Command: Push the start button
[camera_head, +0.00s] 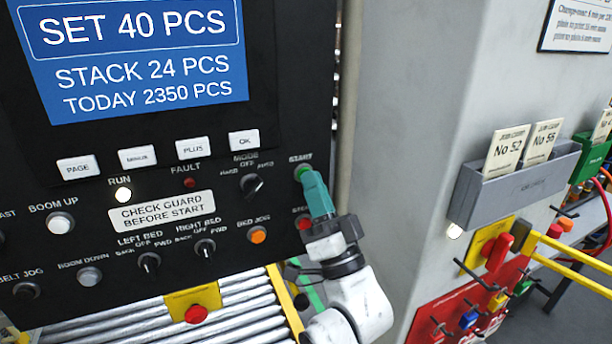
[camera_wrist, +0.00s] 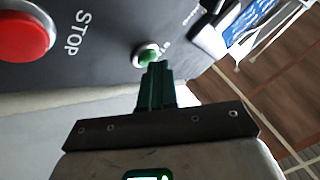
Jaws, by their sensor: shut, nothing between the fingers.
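The start button (camera_wrist: 149,56) is a small green button in a light metal ring on the black control panel. In the head view the green start button (camera_head: 301,172) sits under the START label at the panel's right edge. My gripper (camera_head: 306,178) has teal fingers, shut and empty, with tips at the button. In the wrist view my gripper (camera_wrist: 157,68) overlaps the lower edge of the button. I cannot tell whether the tips press it. The RUN lamp (camera_head: 123,194) is lit white.
A red STOP button (camera_wrist: 22,36) sits near the start button; in the head view it shows (camera_head: 303,222) just below, partly behind my gripper. The MODE knob (camera_head: 252,184) is to the left. A grey card holder (camera_head: 508,190) stands on the wall at right.

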